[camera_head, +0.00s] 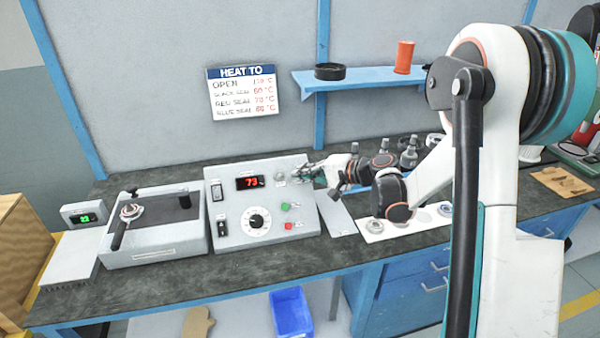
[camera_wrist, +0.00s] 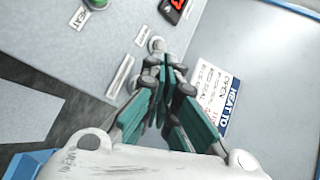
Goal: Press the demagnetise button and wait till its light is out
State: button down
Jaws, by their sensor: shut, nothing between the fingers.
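The grey control panel (camera_head: 262,225) stands on the bench with a red display (camera_head: 250,182) reading 73. A pale round button or lamp (camera_head: 280,177) sits at its upper right; it also shows in the wrist view (camera_wrist: 156,44). It does not look lit. Its label (camera_wrist: 120,77) is too blurred to read, so I cannot tell if this is the demagnetise button. My gripper (camera_head: 303,174) is shut and empty at the panel's upper right. Its teal fingers (camera_wrist: 167,75) end close to the pale part; I cannot tell whether they touch it.
The panel also carries a green button (camera_head: 285,207), a red button (camera_head: 288,226), a dial (camera_head: 256,221) and switches. A grey device with a black handle (camera_head: 152,250) and a small green-lit meter (camera_head: 86,216) stand left. A heat chart (camera_head: 246,93) hangs on the wall.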

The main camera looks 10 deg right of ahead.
jog(key=s+r+p, duration=0.2)
jog(key=s+r, duration=0.1)
jog(key=shift+s+r, duration=0.25)
jog(key=shift+r, duration=0.05)
dwell(0.3)
dwell(0.4)
